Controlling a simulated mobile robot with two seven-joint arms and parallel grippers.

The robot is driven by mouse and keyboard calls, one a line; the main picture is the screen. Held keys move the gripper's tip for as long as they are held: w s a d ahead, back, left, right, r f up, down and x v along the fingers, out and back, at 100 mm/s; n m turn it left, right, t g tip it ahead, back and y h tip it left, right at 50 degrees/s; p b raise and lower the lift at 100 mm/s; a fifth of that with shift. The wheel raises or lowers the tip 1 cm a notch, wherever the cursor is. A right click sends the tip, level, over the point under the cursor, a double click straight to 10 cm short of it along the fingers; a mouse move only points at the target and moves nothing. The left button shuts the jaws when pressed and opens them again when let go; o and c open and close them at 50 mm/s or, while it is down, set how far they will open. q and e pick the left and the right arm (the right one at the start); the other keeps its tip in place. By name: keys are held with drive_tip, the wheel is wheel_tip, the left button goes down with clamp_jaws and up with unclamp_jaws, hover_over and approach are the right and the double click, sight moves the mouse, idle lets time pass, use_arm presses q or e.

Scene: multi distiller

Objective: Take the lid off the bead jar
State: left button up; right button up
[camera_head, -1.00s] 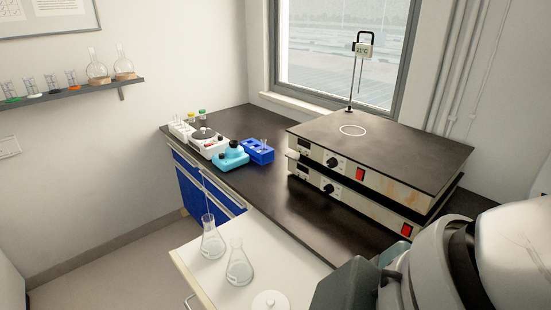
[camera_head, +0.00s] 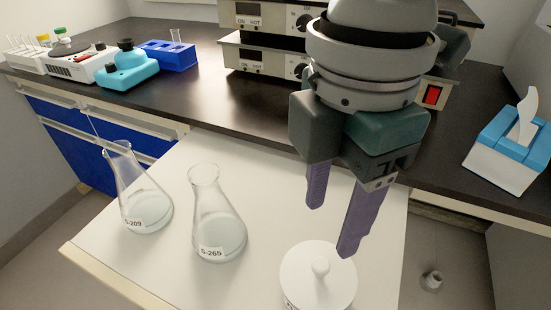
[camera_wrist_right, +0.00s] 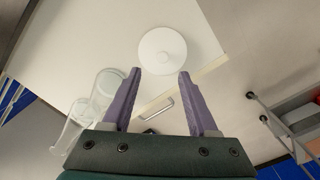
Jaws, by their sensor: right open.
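The bead jar's lid (camera_head: 318,274) is a round white disc with a small knob on top, at the bottom of the head view. The jar below it is mostly hidden by the lid and the picture edge. My right gripper (camera_head: 331,230) is open and empty, pointing down above and just behind the lid, apart from it. In the right wrist view the lid (camera_wrist_right: 163,51) lies beyond the gap between the two purple fingers of my right gripper (camera_wrist_right: 158,75). My left gripper is not in view.
Two glass flasks, S-209 (camera_head: 143,205) and S-265 (camera_head: 218,230), stand left of the lid on the white pull-out surface (camera_head: 170,262). Hotplates (camera_head: 262,57) are behind my right arm. A tissue box (camera_head: 508,150) sits at right on the dark bench.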

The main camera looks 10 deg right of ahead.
sight(322, 264)
drive_tip(key=f, duration=0.2)
drive_tip(key=shift+s+d+f, duration=0.1)
drive_tip(key=shift+s+f, duration=0.15)
drive_tip(key=shift+f, duration=0.05)
wheel_tip(322, 264, down, 6)
drive_tip(key=shift+s+r+b, duration=0.1)
drive_tip(key=shift+r+b, duration=0.15)
drive_tip(key=shift+b, duration=0.6)
clamp_jaws()
